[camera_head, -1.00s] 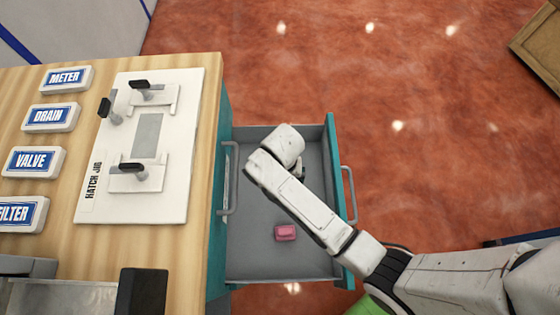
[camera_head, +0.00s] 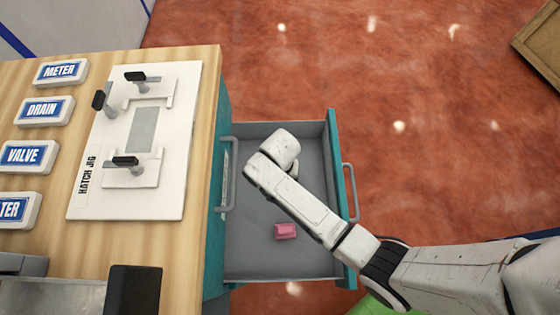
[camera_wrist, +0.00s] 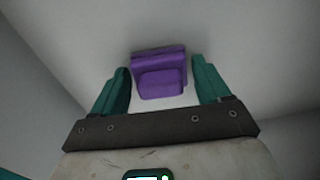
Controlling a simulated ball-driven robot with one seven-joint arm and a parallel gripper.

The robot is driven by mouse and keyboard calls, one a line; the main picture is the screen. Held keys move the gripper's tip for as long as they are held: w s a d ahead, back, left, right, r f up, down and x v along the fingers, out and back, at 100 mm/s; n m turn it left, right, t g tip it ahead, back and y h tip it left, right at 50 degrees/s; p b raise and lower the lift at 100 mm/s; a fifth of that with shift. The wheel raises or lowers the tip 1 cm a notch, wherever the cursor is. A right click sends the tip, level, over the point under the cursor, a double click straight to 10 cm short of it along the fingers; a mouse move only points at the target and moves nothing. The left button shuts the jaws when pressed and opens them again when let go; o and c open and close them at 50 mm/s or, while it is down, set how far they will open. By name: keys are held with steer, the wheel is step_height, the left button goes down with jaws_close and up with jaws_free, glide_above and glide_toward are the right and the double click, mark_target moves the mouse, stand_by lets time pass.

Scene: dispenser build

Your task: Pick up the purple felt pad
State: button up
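The purple felt pad (camera_wrist: 160,82) shows in the wrist view, lying on the pale drawer floor just ahead of my gripper. My gripper (camera_wrist: 161,88) is open, with one teal finger on each side of the pad. A gap shows between each finger and the pad. In the head view my arm reaches into the open drawer (camera_head: 262,262), and my wrist hides both the gripper and the purple pad.
The drawer has grey walls and a teal front with a handle (camera_head: 351,193). A wooden worktop to the left holds a white hatch jig (camera_head: 160,200) and several labelled blocks.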

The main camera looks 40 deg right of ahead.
steer(key=c, duration=0.7)
steer(key=shift+c, duration=0.2)
steer(key=shift+r, duration=0.55)
step_height(320, 180, up, 2)
steer(key=shift+r+p, duration=0.25)
steer(key=shift+p, duration=0.45)
steer(key=s+r+p, duration=0.3)
steer(key=s+r, duration=0.6)
steer(key=s, duration=0.5)
steer(key=shift+r+p, duration=0.2)
steer(key=shift+p, duration=0.15)
steer(key=shift+a, duration=0.1)
